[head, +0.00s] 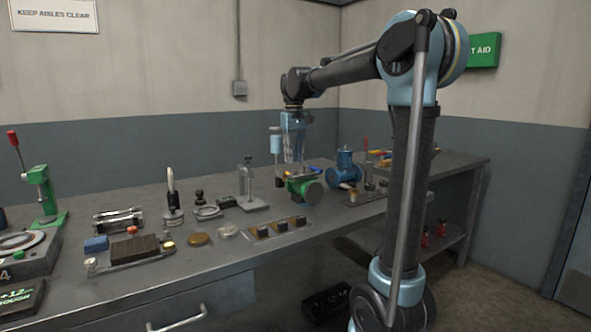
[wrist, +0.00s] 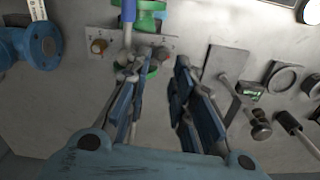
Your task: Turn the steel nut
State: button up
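My gripper (head: 296,150) hangs pointing down above the bench, over a green valve-like fitting (head: 303,188). In the wrist view my gripper (wrist: 158,72) is open, with a clear gap between its two blue-padded fingers and nothing held. The green fitting shows beyond the left finger (wrist: 150,8), with a blue upright part beside it. Small grey metal parts show near the left fingertip, partly hidden by it. I cannot tell which of them is the steel nut, and no nut is distinct in the head view.
A blue pump-like unit (head: 344,170) stands right of the green fitting. A clamp stand (head: 248,185) is to the left, with a plate of small parts (head: 279,229) in front. The bench (head: 215,268) is clearer along its front edge. A green lever press (head: 43,192) stands far left.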

aim_at(294, 173)
jog(key=shift+f, duration=2.2)
grip_shut()
